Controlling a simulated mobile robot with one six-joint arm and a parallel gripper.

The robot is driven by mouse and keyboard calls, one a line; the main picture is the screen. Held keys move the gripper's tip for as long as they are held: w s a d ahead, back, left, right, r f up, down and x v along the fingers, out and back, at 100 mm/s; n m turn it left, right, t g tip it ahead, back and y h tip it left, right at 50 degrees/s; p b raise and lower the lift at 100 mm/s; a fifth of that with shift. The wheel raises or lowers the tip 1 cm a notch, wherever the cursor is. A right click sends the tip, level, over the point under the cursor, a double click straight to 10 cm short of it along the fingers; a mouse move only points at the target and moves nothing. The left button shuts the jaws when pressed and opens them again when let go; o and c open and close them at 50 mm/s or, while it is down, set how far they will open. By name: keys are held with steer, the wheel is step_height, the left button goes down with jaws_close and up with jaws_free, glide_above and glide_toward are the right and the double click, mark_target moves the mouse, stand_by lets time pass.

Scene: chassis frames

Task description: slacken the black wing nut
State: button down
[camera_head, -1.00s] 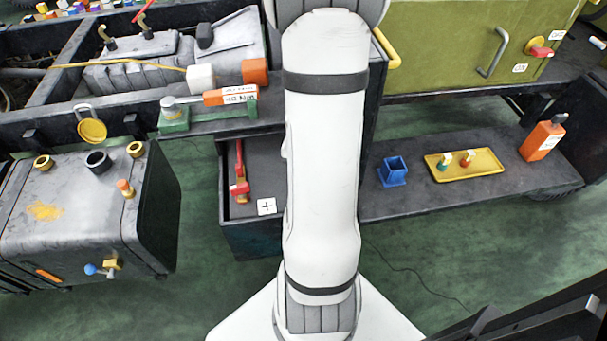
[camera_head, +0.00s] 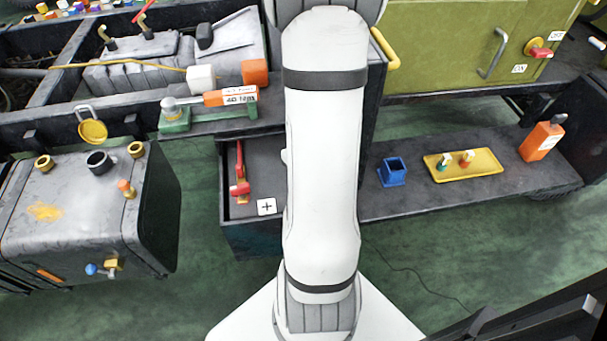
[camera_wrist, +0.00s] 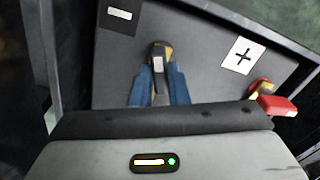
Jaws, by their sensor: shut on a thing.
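In the wrist view, my gripper (camera_wrist: 159,82) has its two blue fingers closed from both sides on a small dark piece, the black wing nut (camera_wrist: 154,50). Brass shows at its far end, and much of the nut is hidden between the fingers. It sits over the grey battery top, near a minus label (camera_wrist: 120,14). In the head view my own arm hides the gripper and the nut.
A plus label (camera_wrist: 239,55) and a red-handled brass clamp (camera_wrist: 275,104) lie right of my gripper; the red part (camera_head: 240,187) also shows in the head view. The dark box rim (camera_wrist: 270,30) bounds the space. A shelf on the right holds a yellow tray (camera_head: 487,169).

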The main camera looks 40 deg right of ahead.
steer(key=shift+w+n, duration=0.15)
steer(key=shift+n, duration=0.25)
steer(key=c, duration=1.4)
jaws_free()
steer(key=shift+r+p, duration=1)
steer(key=shift+r, duration=2.9)
